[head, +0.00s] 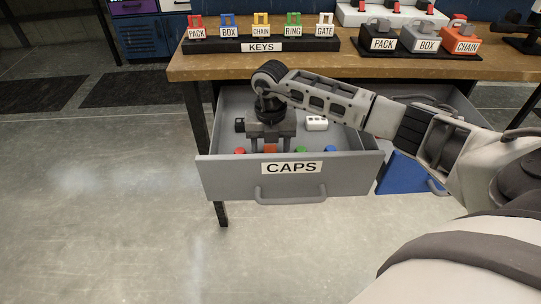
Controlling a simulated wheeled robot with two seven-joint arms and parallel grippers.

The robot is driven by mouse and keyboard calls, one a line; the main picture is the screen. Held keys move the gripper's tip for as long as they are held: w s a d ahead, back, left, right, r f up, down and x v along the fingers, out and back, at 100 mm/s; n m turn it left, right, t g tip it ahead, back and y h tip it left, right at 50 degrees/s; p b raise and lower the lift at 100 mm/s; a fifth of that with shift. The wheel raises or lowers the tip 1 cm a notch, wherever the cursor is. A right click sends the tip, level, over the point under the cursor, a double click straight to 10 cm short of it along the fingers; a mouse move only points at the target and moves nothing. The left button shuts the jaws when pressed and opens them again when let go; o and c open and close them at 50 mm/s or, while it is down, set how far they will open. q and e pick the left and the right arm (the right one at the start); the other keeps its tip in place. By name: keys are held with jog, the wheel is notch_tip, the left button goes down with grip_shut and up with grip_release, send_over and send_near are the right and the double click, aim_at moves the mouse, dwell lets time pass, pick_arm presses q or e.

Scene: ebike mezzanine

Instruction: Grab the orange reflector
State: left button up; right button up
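An orange piece (270,148), probably the reflector, shows partly in the open drawer labelled CAPS (228,178). The drawer's front wall hides its lower part. My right gripper (270,146) points down into the drawer right over the orange piece. Its two fingers are apart, one on each side of the piece, and gaps seem to show between. My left gripper is not in view.
In the drawer, a red cap (239,151), a green cap (300,150) and a blue cap (330,149) sit near the front wall, with a white block (316,123) farther back. The wooden bench (215,67) above holds a KEYS rack (300,45) and labelled padlocks (425,38).

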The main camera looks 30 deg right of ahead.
jog(key=shift+f, duration=0.35)
jog(key=c, duration=1.1)
jog(key=shift+o, duration=0.2)
jog(key=shift+r, duration=0.1)
